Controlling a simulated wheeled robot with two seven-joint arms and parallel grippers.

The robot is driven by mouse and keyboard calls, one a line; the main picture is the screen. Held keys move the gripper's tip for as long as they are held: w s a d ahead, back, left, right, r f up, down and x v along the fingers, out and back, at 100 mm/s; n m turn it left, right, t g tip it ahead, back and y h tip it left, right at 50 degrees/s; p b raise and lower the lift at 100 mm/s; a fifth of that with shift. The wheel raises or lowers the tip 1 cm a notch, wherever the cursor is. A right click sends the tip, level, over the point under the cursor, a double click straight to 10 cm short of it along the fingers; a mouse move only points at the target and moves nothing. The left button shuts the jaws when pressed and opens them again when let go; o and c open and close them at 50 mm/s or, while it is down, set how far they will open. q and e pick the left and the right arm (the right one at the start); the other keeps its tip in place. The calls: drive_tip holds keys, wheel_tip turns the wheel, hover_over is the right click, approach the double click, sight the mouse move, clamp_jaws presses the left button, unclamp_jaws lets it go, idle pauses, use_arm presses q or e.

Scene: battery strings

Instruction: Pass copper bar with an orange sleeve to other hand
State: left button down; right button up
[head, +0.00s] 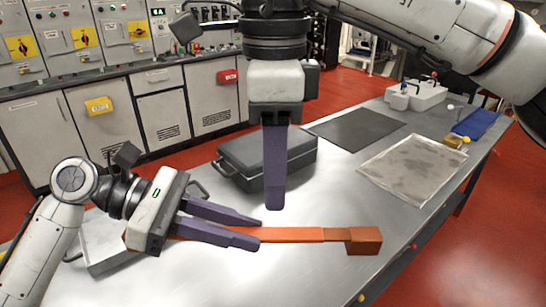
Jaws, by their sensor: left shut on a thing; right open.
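The copper bar with an orange sleeve (292,234) is held level above the metal table, running left to right. Its copper block end (363,241) sticks out to the right. My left gripper (260,231) is shut on the bar from the left; its purple fingers lie along the bar and cover part of it. My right gripper (274,207) points straight down, just above the bar and near the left fingertips. It is open and appears apart from the bar. Its fingers overlap in this view, so the gap between them is hidden.
A dark grey case (240,160) stands behind the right gripper. A black mat (355,130), a pale tray (415,168), a white box (418,97) and a blue bin (474,125) lie at the back right. A grey tray (108,257) is partly behind my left arm. The front table is clear.

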sight(274, 233)
use_arm(q)
drive_tip(key=shift+r, duration=0.15)
use_arm(e)
wheel_tip(274, 233, down, 10)
idle(0.3)
clamp_jaws()
use_arm(q)
drive_tip(key=c, duration=1.5)
unclamp_jaws()
use_arm(e)
drive_tip(key=shift+r, duration=0.1)
use_arm(q)
drive_tip(key=shift+a, duration=0.1)
drive_tip(key=v, duration=1.1)
drive_tip(key=shift+a+r, duration=0.1)
drive_tip(key=shift+a, duration=0.3)
